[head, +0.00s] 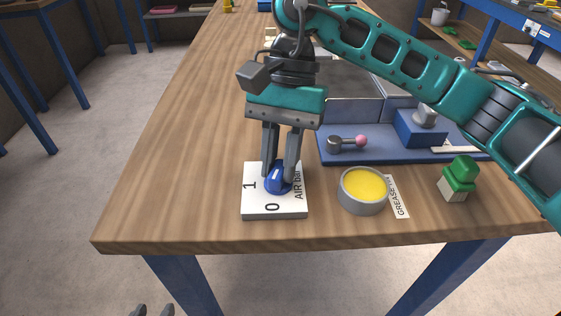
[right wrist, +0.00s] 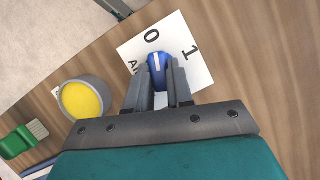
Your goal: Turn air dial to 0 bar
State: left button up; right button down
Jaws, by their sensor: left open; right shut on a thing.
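The air dial is a blue knob (head: 277,182) on a white plate (head: 255,207) near the table's front edge. The plate is marked 1, 0 and "AIR bar". My right gripper (head: 280,170) points down from above and is shut on the knob. The right wrist view shows the knob (right wrist: 157,70) between the fingers of the right gripper (right wrist: 160,85). The knob's white line faces roughly toward the 0 there, but its exact setting is hard to tell. My left gripper (head: 153,310) shows only its tips at the bottom edge, apart and empty, away from the dial.
A grey tin of yellow grease (head: 364,190) stands just right of the plate, with a GREASE label (head: 397,197) beside it. A green-topped brush (head: 459,178) stands further right. A blue-based machine (head: 400,150) is behind. The table's left side is clear.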

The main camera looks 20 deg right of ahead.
dwell(0.4)
jog(key=c, duration=1)
grip_release()
jog(key=shift+r, duration=0.1)
jog(key=p+v, duration=0.2)
jog(key=v, duration=1)
jog(key=shift+w+r+p, duration=0.15)
jog(key=shift+r+p, duration=0.15)
